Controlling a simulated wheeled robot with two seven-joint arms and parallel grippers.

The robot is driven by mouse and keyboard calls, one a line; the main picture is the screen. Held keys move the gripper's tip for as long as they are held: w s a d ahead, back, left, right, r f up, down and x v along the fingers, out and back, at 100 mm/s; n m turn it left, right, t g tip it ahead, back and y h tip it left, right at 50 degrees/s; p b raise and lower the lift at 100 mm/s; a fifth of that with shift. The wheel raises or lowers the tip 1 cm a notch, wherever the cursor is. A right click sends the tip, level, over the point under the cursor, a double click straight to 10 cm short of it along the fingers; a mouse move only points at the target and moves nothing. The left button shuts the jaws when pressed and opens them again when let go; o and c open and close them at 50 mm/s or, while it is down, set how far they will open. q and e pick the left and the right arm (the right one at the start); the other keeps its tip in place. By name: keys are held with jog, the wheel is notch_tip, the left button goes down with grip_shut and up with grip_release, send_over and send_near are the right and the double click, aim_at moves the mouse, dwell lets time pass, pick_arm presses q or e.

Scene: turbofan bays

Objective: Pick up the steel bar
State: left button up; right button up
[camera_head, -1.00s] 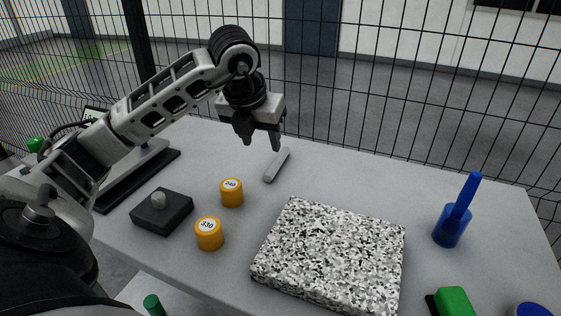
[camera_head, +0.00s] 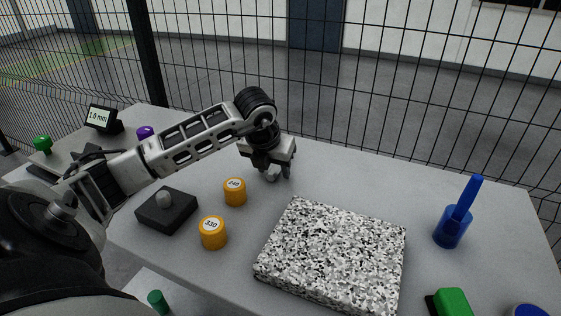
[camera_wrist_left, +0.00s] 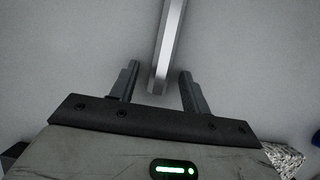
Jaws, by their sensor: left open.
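The steel bar (camera_wrist_left: 167,45) is a slim grey bar lying on the pale table. In the left wrist view its near end lies between the two fingers of my left gripper (camera_wrist_left: 159,72), with a gap on each side, and its far end runs out of the top of the picture. In the head view my left gripper (camera_head: 276,171) is low over the bar and hides most of it; only a small light end (camera_head: 271,178) shows below the fingers. The gripper is open and holds nothing. My right gripper is not in view.
Orange cylinders marked 240 (camera_head: 235,191) and 330 (camera_head: 212,232) and a dark block with a knob (camera_head: 167,213) stand left of and nearer than the gripper. A speckled slab (camera_head: 333,255) lies nearer right; a blue holder (camera_head: 452,228) stands far right. Wire fence (camera_head: 420,90) runs behind.

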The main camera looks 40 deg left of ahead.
pick_arm(q)
jog(key=shift+c, duration=0.4)
grip_shut()
jog(key=shift+r, duration=0.2)
